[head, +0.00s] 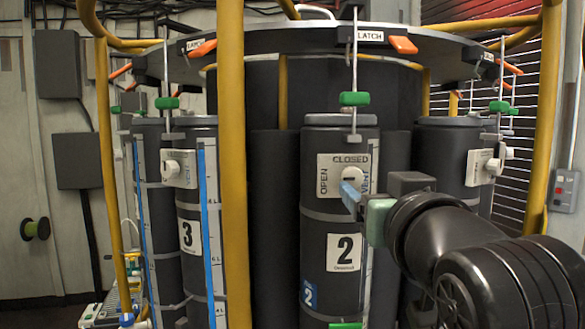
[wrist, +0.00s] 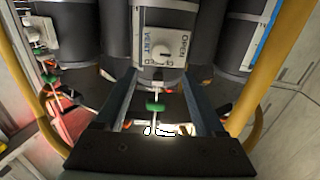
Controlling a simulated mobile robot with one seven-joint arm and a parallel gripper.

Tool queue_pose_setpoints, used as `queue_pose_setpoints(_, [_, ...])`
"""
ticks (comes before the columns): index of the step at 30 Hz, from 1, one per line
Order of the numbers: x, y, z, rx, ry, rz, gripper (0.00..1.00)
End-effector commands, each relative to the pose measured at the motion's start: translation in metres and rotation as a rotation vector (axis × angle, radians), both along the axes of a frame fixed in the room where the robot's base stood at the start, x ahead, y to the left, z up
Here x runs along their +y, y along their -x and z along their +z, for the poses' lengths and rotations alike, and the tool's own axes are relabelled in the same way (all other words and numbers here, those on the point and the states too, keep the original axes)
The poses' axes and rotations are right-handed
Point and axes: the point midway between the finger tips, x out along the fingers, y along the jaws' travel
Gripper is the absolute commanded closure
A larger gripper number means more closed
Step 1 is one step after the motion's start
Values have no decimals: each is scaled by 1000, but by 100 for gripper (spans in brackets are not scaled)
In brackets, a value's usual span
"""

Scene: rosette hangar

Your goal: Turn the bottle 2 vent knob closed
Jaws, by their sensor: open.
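Bottle 2 (head: 312,235) is a dark upright cylinder with a white "2" label, in the middle of the head view. Its white vent plate (head: 327,168) reads CLOSED at the top and OPEN at the left. The pale vent knob (head: 354,175) is partly hidden by my gripper (head: 360,203), which reaches in from the right. In the wrist view the scene is upside down; the knob (wrist: 167,54) sits on the plate (wrist: 178,21), just beyond and between the fingertips of my gripper (wrist: 159,73). The fingers are apart with nothing between them. I cannot tell the knob's turn angle or any contact.
Bottle 3 (head: 189,285) stands to the left and another bottle (head: 438,150) to the right. Yellow posts (head: 232,200) rise in front of the rack. A round top plate (head: 300,40) with orange latch handles (head: 403,45) overhangs the bottles. A green-gripped rod (head: 355,98) hangs above bottle 2.

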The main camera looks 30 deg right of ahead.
Motion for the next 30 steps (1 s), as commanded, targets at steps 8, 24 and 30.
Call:
queue_pose_setpoints(8, [-28,-52,4,4,-2,-1,29])
queue_pose_setpoints(24, [-44,-82,0,-1,2,1,29])
queue_pose_setpoints(30, [-44,-81,0,-1,2,1,46])
